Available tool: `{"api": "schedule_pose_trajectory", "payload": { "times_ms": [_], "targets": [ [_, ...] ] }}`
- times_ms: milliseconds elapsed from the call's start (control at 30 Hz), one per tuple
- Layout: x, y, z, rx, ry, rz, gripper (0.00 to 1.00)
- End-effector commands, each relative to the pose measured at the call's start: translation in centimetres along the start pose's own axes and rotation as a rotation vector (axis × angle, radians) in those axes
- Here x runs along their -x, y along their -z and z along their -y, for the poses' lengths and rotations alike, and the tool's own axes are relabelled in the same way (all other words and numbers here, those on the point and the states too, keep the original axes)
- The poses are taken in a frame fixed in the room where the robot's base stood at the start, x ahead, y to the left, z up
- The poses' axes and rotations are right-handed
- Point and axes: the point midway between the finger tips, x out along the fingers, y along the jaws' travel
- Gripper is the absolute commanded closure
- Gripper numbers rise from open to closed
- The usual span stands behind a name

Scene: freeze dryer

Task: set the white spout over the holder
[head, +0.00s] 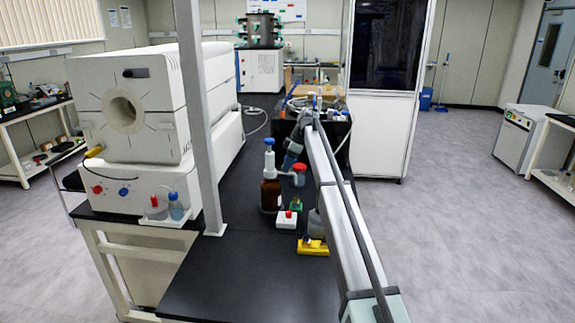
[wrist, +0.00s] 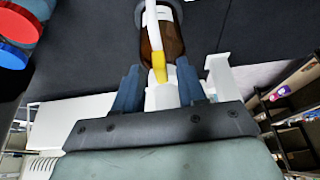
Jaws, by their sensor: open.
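A brown bottle (head: 271,194) with a white and blue pump top (head: 269,145) stands on the black bench in the head view. In the wrist view the brown bottle (wrist: 168,40) is ahead of my gripper, with a white spout (wrist: 151,18) ending in a yellow tip (wrist: 159,68). My gripper (wrist: 158,78) is open; its blue fingers stand either side of the tip and a white part. I cannot tell whether they touch. Which piece is the holder is unclear.
A small white block with a red top (head: 287,219) and a yellow piece (head: 312,246) sit on the bench (head: 250,270) near the bottle. A grey post (head: 199,130) and a white furnace (head: 130,110) stand left. The bench front is clear.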

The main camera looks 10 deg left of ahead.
Motion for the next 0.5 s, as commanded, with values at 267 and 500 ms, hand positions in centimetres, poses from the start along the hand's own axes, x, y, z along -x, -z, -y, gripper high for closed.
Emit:
{"api": "schedule_pose_trajectory", "payload": {
  "times_ms": [267, 500],
  "targets": [
    [2.6, 0.0, -0.1, 0.000, -0.001, 0.000, 0.60],
    [7.3, 0.0, -0.1, 0.000, -0.002, -0.001, 0.60]
  ]
}}
